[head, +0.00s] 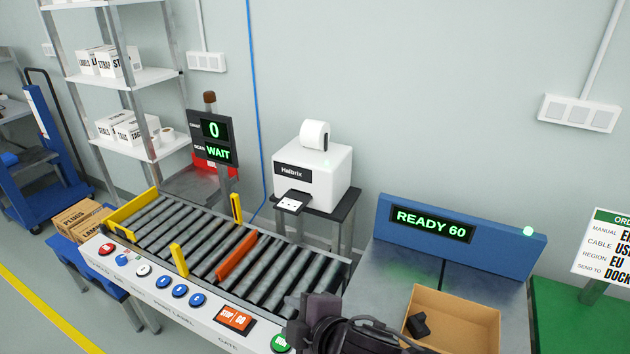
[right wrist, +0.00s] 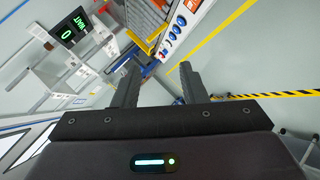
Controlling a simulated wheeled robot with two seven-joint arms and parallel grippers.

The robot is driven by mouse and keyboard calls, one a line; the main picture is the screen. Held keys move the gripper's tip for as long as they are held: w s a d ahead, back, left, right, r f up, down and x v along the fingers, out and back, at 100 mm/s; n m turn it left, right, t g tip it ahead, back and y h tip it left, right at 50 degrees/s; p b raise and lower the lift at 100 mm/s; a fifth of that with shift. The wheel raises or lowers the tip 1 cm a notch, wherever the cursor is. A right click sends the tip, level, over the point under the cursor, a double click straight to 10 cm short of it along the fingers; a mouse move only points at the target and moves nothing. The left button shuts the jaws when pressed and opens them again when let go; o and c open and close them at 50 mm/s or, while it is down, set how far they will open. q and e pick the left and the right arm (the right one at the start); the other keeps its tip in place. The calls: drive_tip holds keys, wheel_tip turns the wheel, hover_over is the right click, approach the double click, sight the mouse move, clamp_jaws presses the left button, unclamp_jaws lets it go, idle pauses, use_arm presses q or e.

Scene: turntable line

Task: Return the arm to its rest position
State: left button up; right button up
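My right gripper (head: 312,322) shows at the bottom middle of the head view, dark, in front of the right end of the roller conveyor (head: 190,235). In the right wrist view its two fingers (right wrist: 158,70) stand apart with nothing between them, so it is open and empty. The wrist view is tilted and shows the conveyor's button panel and the floor beyond the fingers. My left arm and gripper are not in view.
An open cardboard box (head: 462,309) with a black item (head: 418,325) inside stands right of my right gripper, before a blue display reading READY 60 (head: 432,224). A white label printer (head: 313,168) stands behind the conveyor. A green button (head: 281,343) is close by the gripper.

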drive_tip(key=s+d+f+m+g+h, duration=0.2)
drive_tip(key=s+d+f+m, duration=0.2)
drive_tip(key=d+m, duration=0.3)
drive_tip(key=s+d+f+m+g+h, duration=0.1)
drive_tip(key=s+d+f+m+h, duration=0.15)
drive_tip(key=d+m, duration=0.4)
drive_tip(key=s+d+f+m+g+h, duration=0.2)
drive_tip(key=s+d+f+m, duration=0.25)
drive_tip(key=d, duration=0.45)
wheel_tip(320, 180, down, 32)
drive_tip(key=s+g+b, duration=0.2)
drive_tip(key=s, duration=0.1)
drive_tip(key=s+d+f+b, duration=0.1)
drive_tip(key=s+d+f, duration=0.1)
drive_tip(key=s+f, duration=0.7)
drive_tip(key=s+d+f+b, duration=0.1)
drive_tip(key=s+d+f, duration=0.1)
drive_tip(key=s+f, duration=0.8)
drive_tip(key=shift+f+n+g, duration=0.3)
drive_tip(key=shift+f+g, duration=0.1)
drive_tip(key=shift+f, duration=0.05)
